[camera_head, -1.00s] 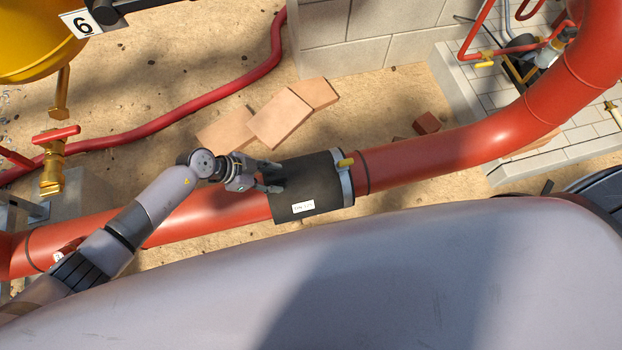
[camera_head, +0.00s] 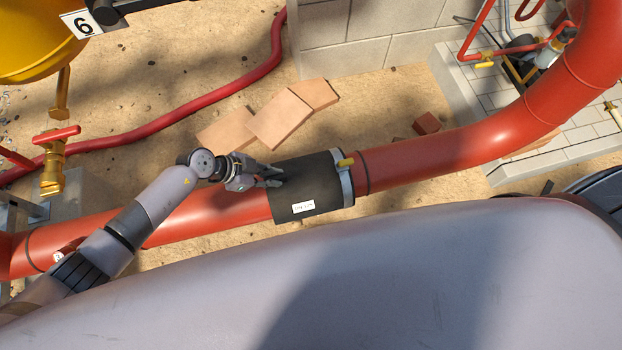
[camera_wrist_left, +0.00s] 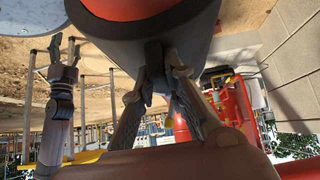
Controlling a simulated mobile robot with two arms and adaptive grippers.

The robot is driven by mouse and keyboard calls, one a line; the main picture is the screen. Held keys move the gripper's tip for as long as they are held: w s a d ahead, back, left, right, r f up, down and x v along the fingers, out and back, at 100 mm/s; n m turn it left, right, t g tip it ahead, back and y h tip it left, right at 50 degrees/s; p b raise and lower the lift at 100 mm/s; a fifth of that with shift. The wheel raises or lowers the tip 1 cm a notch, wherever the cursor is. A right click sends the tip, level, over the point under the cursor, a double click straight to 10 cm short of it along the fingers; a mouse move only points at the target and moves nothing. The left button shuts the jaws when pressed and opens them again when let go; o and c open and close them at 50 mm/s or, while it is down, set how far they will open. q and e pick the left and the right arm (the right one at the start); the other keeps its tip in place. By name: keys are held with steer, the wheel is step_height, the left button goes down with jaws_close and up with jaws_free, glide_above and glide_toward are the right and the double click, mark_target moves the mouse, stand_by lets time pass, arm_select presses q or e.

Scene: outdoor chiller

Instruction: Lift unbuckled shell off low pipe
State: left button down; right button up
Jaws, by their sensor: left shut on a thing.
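The black shell (camera_head: 308,190) sits around the low red pipe (camera_head: 430,165) in the head view. It has a white label on its side and a grey band with a yellow catch at its right end. My left gripper (camera_head: 272,176) is at the shell's left end, its fingers closed there. In the left wrist view the shell (camera_wrist_left: 205,25) fills the top, and the fingers (camera_wrist_left: 160,75) are shut on a dark tab-like part at its edge. The shell's underside is hidden in the head view. In the left wrist view, my right gripper (camera_wrist_left: 65,52) appears at the left with its fingers apart.
Flat terracotta slabs (camera_head: 275,118) lie on the sand behind the shell. A dark red hose (camera_head: 200,112) runs behind them. A block wall (camera_head: 365,35) stands at the back. A yellow tank and brass valve (camera_head: 52,165) are at the left.

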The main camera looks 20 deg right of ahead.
arm_select(q)
steer(key=shift+s+a+p, duration=0.1)
steer(key=shift+s+p, duration=0.05)
steer(key=shift+p, duration=0.2)
stand_by(0.6)
steer(key=shift+r+p, duration=0.55)
steer(key=shift+p, duration=0.15)
steer(key=shift+r, duration=0.1)
step_height(320, 180, up, 6)
steer(key=p, duration=0.8)
steer(key=shift+r, duration=0.2)
steer(key=c, duration=2.2)
jaws_free()
steer(key=shift+w, duration=0.2)
jaws_close()
